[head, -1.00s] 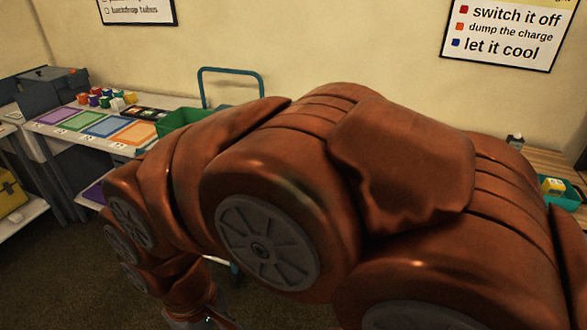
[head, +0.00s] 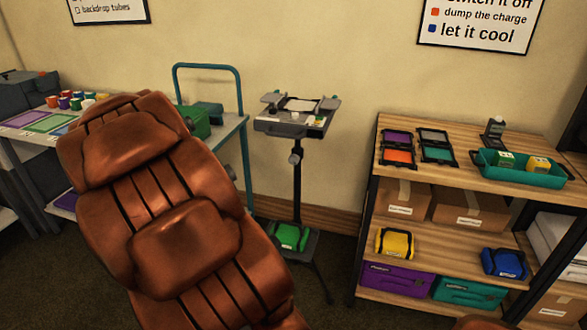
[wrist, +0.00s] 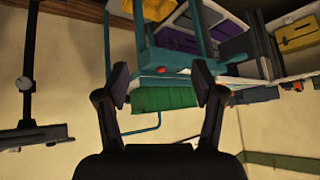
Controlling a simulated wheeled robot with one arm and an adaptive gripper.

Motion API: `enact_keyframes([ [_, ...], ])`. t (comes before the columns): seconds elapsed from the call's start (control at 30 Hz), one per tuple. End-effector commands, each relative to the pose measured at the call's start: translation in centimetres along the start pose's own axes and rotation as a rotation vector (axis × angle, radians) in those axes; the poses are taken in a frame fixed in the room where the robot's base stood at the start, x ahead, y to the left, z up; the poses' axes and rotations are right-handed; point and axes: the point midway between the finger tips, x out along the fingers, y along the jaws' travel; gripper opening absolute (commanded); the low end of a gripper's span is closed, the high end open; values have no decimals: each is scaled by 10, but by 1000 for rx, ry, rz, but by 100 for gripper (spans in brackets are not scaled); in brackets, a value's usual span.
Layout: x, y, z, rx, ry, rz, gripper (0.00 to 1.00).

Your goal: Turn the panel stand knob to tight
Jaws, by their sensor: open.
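The panel stand (head: 297,190) stands upright against the wall in the middle of the head view, a black pole with a tray-like top. A grey knob (head: 296,157) sits on its pole below the top; its setting is too small to read. In the wrist view, which looks upside down, the stand's dark pole (wrist: 33,50) shows at the left, with a knob-like grey part (wrist: 27,86) on it. My gripper (wrist: 163,88) is open and empty, apart from the stand. It is not visible in the head view, where my arm fills the lower left.
A teal cart (head: 240,118) with a green bin (head: 196,121) stands left of the stand. A wooden shelf unit (head: 465,200) stands to the right. A green sandbag (head: 290,237) lies at the stand's foot. Floor shows between stand and shelf.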

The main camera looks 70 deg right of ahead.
Motion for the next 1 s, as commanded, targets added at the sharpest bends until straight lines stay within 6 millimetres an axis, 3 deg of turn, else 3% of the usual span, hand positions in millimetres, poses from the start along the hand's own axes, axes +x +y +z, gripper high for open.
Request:
enact_keyframes([
  [0.03,27,20,-10,39,48,30,68],
  [0.2,86,90,-60,154,246,126,68],
  [0.33,121,152,-90,226,400,205,68],
  [0.5,156,241,-110,300,593,321,68],
  [0.7,175,336,-114,355,798,448,68],
  [0.8,179,370,-109,367,868,497,68],
  [1.0,177,402,-106,377,945,546,68],
])
